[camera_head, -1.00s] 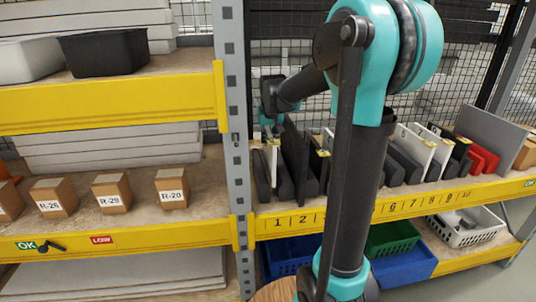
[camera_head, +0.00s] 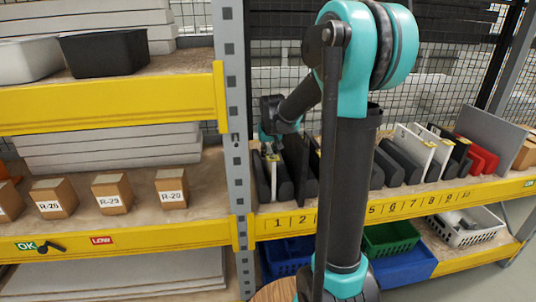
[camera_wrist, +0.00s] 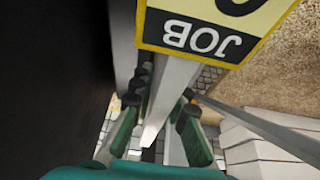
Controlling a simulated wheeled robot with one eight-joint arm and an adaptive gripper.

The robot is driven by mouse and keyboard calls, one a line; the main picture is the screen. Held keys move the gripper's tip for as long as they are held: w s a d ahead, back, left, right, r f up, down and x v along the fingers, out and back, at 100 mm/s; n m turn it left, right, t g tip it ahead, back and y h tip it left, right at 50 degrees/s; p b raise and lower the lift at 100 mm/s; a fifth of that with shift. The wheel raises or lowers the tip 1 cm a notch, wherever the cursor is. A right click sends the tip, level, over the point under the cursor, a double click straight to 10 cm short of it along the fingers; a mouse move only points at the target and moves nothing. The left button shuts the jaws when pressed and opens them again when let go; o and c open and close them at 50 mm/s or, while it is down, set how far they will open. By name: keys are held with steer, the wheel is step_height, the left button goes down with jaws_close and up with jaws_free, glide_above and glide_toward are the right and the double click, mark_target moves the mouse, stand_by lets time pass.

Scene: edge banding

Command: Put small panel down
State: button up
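The small panel (camera_head: 272,179) is a thin white board with a yellow label. It stands upright at the left end of the numbered shelf, between dark dividers near number 1. In the wrist view its pale edge (camera_wrist: 172,92) runs between my fingers, with the yellow JOB label above. My gripper (camera_head: 269,142) is at the top of the panel. The panel's lower edge is hidden in the head view.
A grey upright post (camera_head: 236,150) stands just left of the panel. Dark dividers and several white and red panels fill the shelf to the right. A wire mesh (camera_head: 440,80) is behind. Boxes (camera_head: 172,188) stand on the left shelf.

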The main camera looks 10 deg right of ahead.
steer(key=o, duration=0.3)
steer(key=v, duration=1.2)
steer(key=shift+r, duration=0.15)
